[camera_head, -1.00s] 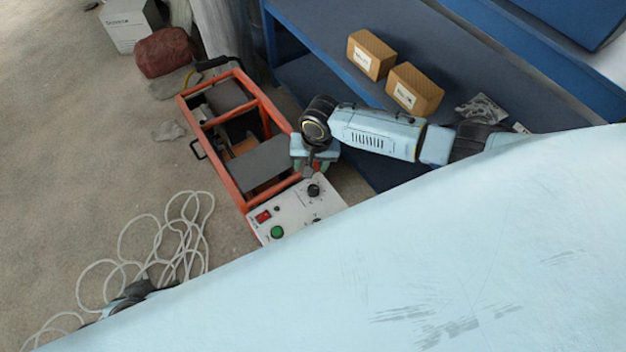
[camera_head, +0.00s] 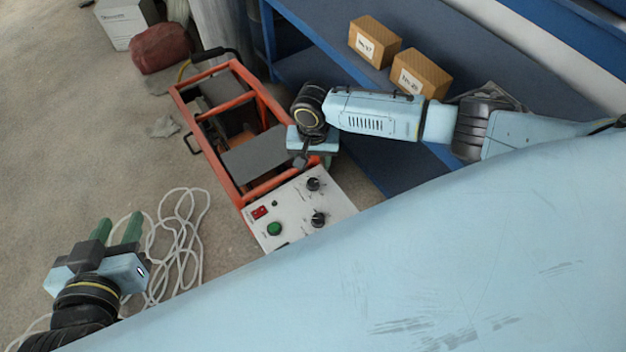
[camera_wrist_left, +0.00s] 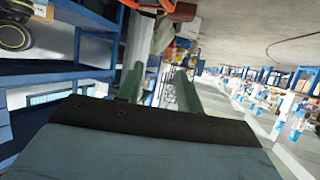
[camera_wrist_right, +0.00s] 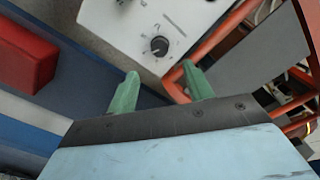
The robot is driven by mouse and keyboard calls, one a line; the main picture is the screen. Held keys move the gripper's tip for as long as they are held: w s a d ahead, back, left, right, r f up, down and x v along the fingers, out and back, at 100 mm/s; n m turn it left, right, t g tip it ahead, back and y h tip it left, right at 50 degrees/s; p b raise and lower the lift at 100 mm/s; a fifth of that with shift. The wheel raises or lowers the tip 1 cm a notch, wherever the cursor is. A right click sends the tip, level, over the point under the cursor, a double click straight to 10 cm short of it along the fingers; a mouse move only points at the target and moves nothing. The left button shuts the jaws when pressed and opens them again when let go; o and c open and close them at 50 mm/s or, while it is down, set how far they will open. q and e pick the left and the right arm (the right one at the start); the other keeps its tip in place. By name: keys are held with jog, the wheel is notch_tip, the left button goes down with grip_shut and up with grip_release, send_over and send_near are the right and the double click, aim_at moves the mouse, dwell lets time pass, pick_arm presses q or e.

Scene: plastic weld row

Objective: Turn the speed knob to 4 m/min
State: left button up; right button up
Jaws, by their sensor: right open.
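A white control panel (camera_head: 287,203) sits at the near end of an orange-framed machine. It carries two black knobs, an upper one (camera_head: 313,184) and a lower one (camera_head: 318,218). Their labels are too small to read, so I cannot tell which is the speed knob. My right gripper (camera_head: 309,163) is by the panel's far edge, close to the upper knob. In the right wrist view a black knob (camera_wrist_right: 159,46) with a scale lies beyond the open, empty fingers (camera_wrist_right: 160,85), not between them. My left gripper (camera_head: 118,230) is open and empty over the floor.
The panel also has a red switch (camera_head: 259,212) and a green button (camera_head: 274,229). White cable (camera_head: 186,240) lies coiled on the floor near my left gripper. A blue shelf with two cardboard boxes (camera_head: 374,42) stands behind my right arm.

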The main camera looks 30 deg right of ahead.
aim_at(313, 182)
notch_tip(313, 182, down, 4)
jog(key=shift+r+b, duration=0.1)
jog(key=shift+b, duration=0.95)
notch_tip(313, 182, down, 4)
jog(key=shift+b, duration=1.25)
pick_arm(q)
notch_tip(313, 182, up, 16)
jog(key=s+d+t+h, duration=0.1)
jog(key=t+h, duration=0.3)
jog(key=t, duration=0.8)
jog(key=shift+s+d+f+t+b, duration=0.2)
jog(key=shift+s+d+t+b, duration=0.1)
jog(key=shift+s+d+b, duration=0.2)
pick_arm(e)
jog(key=shift+f, duration=0.8)
pick_arm(q)
jog(key=shift+w, duration=0.1)
